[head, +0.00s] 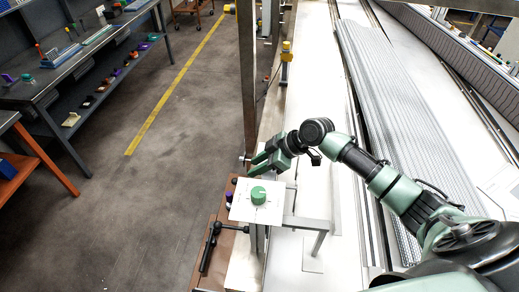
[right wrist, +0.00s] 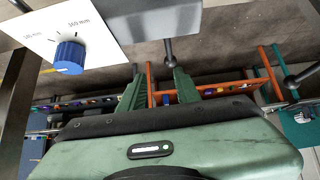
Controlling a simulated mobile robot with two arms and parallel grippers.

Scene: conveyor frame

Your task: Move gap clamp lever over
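My right gripper (head: 260,163) reaches in from the right in the head view, beside the brown upright post and above a white panel with a green knob (head: 258,194). In the right wrist view its two green fingers (right wrist: 158,82) are apart and nothing is held. A grey lever with a dark ball end (right wrist: 168,68) hangs from a grey box and appears between the fingertips; I cannot tell whether they touch it. A second lever (right wrist: 301,76) is at the right edge. A black-handled lever (head: 209,250) is low in the head view. The frames do not label the clamp lever. My left gripper is out of view.
The brown post (head: 247,80) stands close to the gripper. The conveyor bed (head: 310,100) lies right of it. Open floor (head: 170,170) lies left.

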